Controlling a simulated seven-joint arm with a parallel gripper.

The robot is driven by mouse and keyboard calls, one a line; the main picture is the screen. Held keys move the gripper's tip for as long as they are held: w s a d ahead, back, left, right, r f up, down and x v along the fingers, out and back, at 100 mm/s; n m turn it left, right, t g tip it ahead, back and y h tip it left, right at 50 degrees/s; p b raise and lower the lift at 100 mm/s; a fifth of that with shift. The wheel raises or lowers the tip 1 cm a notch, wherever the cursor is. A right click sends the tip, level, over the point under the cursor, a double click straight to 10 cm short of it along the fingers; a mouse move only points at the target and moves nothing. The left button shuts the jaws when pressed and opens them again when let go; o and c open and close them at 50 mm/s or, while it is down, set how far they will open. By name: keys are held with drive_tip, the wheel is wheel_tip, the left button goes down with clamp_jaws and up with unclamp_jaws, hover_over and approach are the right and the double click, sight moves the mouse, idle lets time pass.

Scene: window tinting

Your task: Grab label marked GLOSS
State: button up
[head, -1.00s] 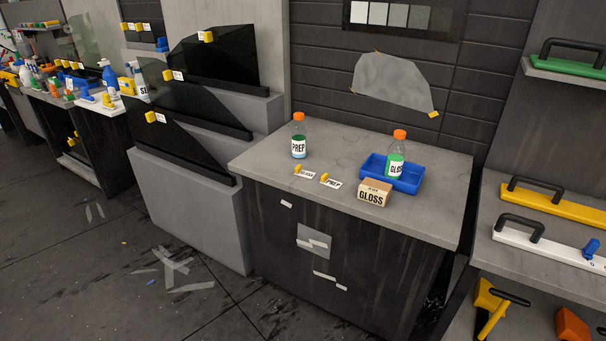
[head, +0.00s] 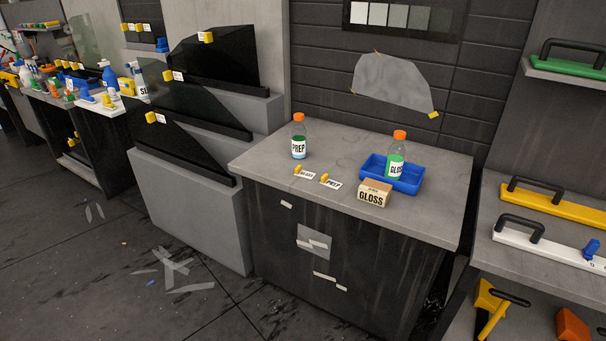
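Two small white labels with yellow grips lie flat on the grey counter (head: 262,157) in the head view. The left label (head: 306,175) appears to read GLOSS, in small print. The right label (head: 332,185) reads PREP and lies a little nearer the front edge. A cardboard box marked GLOSS (head: 371,195) stands to their right. A bottle labelled GLOSS (head: 395,157), with green liquid and an orange cap, stands in a blue tray (head: 411,187). A bottle labelled PREP (head: 298,138) stands behind the labels. My gripper is not in view.
Dark tinted panels (head: 213,58) with yellow tags stand on a grey stepped stand left of the counter. A right-hand bench (head: 540,258) holds yellow and white handled tools. The counter's front-left part is clear. Tape scraps (head: 172,270) lie on the floor.

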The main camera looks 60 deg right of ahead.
drive_tip(key=c, duration=1)
drive_tip(key=shift+o, duration=0.2)
drive_tip(key=shift+d, duration=0.1)
